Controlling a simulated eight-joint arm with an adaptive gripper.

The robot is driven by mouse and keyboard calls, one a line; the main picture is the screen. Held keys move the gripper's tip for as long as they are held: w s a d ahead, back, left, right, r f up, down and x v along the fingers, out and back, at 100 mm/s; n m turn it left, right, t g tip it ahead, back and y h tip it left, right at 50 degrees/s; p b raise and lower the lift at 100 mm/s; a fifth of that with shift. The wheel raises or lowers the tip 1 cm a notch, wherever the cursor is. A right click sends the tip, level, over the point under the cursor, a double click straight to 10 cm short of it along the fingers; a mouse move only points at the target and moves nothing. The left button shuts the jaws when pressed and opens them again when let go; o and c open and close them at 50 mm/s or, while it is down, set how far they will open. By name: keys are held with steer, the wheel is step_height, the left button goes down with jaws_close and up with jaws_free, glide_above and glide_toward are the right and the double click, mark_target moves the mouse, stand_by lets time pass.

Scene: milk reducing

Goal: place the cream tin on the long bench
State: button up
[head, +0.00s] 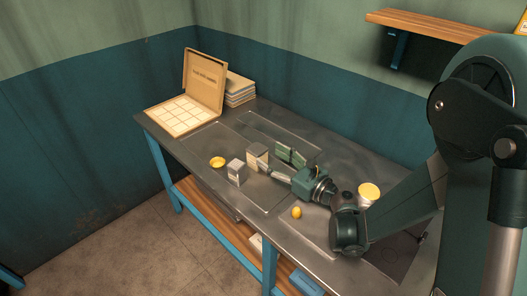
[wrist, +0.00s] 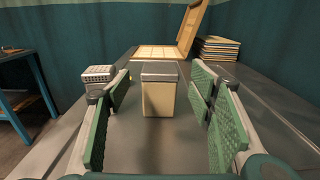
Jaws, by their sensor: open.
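The cream tin (head: 257,157) is a small upright block with cream sides and a grey lid, standing on the long metal bench (head: 215,143). In the wrist view the tin (wrist: 158,97) is upright and centred between my fingers, near their tips, with gaps on both sides. My gripper (head: 274,160) is open and low over the bench, its green pads spread either side of the tin's line. The wrist view shows my gripper (wrist: 160,85) empty. One finger partly overlaps the tin in the head view.
An open partitioned box (head: 180,115) and stacked books (head: 240,90) stand behind.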

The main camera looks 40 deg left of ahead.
steer(key=shift+d, duration=2.2)
steer(key=shift+o, duration=0.4)
steer(key=shift+a, duration=0.1)
steer(key=p, duration=0.1)
glide_toward(257, 148)
steer(key=shift+s+a, duration=0.15)
steer(key=shift+a, duration=0.95)
steer(key=shift+a, duration=0.1)
steer(key=shift+a, duration=1.2)
steer(key=shift+a, duration=0.1)
steer(key=shift+a+f+b, duration=0.1)
steer(key=shift+a+b, duration=0.75)
steer(key=shift+a, duration=1.65)
